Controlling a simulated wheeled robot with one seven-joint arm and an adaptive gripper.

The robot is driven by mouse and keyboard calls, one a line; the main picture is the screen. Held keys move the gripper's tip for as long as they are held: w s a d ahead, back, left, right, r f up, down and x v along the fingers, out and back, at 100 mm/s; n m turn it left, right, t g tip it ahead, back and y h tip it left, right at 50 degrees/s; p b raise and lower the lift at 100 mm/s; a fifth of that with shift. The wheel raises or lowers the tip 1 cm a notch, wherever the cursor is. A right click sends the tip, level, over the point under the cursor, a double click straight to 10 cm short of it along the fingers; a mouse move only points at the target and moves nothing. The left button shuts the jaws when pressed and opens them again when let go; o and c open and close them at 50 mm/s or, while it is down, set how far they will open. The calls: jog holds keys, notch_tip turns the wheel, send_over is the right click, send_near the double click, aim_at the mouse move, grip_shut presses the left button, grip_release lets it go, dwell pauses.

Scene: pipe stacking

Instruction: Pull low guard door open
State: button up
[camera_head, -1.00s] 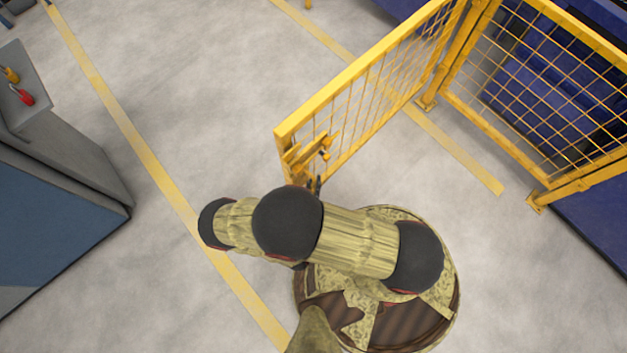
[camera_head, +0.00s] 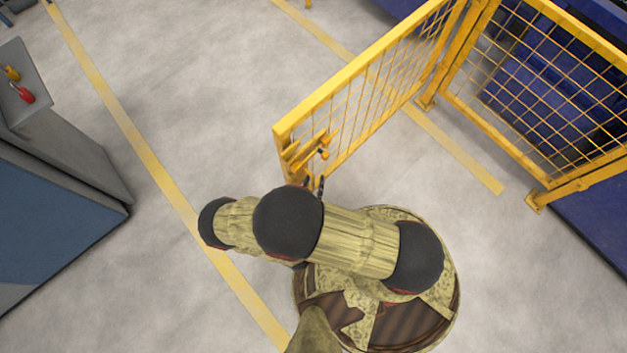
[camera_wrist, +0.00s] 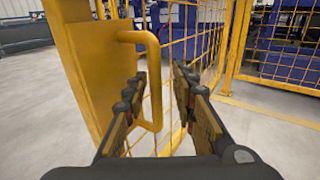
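The low guard door (camera_head: 365,95) is a yellow framed mesh panel. It stands swung out at an angle from its post, with a wide gap between its free edge and the fixed fence. Its yellow handle (camera_head: 312,150) is on the free edge; in the wrist view the handle (camera_wrist: 155,85) is a vertical loop on a yellow plate. My gripper (camera_wrist: 157,80) is open, its two fingers spread with the handle's bar showing between them. In the head view my gripper (camera_head: 313,186) is just below the handle, partly hidden by my arm. I cannot tell whether either finger touches the handle.
A fixed yellow mesh fence (camera_head: 540,95) stands at the right, before blue machinery (camera_head: 590,225). A grey and blue cabinet (camera_head: 60,200) is at the left, with red and yellow padlocks above it. Grey floor (camera_head: 190,60) left of the door is clear.

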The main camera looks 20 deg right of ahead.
jog(key=v, duration=0.7)
jog(key=shift+s, duration=0.2)
jog(key=shift+a+f, duration=0.1)
jog(key=shift+a, duration=0.05)
dwell(0.7)
